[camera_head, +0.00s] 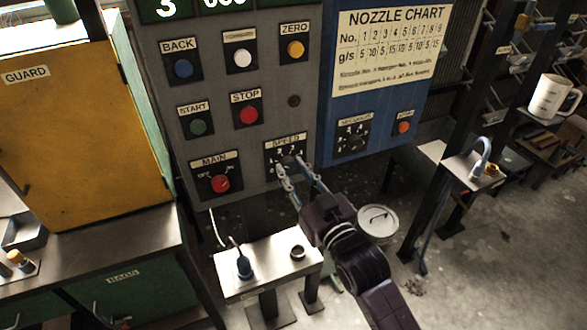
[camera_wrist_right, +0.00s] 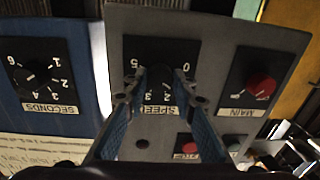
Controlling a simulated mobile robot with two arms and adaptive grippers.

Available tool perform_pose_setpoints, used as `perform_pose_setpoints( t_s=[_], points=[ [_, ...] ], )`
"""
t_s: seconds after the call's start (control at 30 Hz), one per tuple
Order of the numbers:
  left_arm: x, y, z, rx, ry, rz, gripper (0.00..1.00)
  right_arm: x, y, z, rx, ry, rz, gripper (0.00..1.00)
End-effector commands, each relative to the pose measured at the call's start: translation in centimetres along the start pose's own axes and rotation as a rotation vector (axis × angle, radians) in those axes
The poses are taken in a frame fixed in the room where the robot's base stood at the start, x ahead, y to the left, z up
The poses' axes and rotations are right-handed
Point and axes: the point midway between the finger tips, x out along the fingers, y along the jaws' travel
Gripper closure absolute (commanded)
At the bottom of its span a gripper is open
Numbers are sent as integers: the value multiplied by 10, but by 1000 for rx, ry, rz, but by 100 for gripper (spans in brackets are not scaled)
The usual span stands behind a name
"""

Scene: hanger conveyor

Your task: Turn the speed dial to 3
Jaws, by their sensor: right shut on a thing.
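The speed dial (camera_head: 290,158) is a dark knob on a black plate, under the SPEED label low on the grey control panel (camera_head: 222,95). My right gripper (camera_head: 291,167) reaches up to it from below, its two fingers on either side of the knob. In the right wrist view, upside down, the right gripper (camera_wrist_right: 158,82) is shut on the speed dial (camera_wrist_right: 158,90). Scale marks such as 0, 2, 3 and 5 show around it. The fingers partly hide the scale, and I cannot tell where the pointer stands. My left gripper is not in view.
The red MAIN knob (camera_head: 221,183) is left of the dial, with the red STOP button (camera_head: 248,115) above. The seconds dial (camera_head: 352,138) is on the blue panel (camera_head: 375,110) to the right. A small metal table (camera_head: 265,275) stands below.

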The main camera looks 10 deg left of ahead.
Motion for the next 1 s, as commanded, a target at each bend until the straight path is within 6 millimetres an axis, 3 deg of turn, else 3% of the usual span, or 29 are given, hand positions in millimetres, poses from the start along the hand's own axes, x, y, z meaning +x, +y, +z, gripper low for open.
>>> perform_pose_setpoints(
  t_s=[1.0],
  points=[
    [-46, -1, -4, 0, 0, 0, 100, 0, -2, -1, 953, 51, 11, 99]
  ],
)
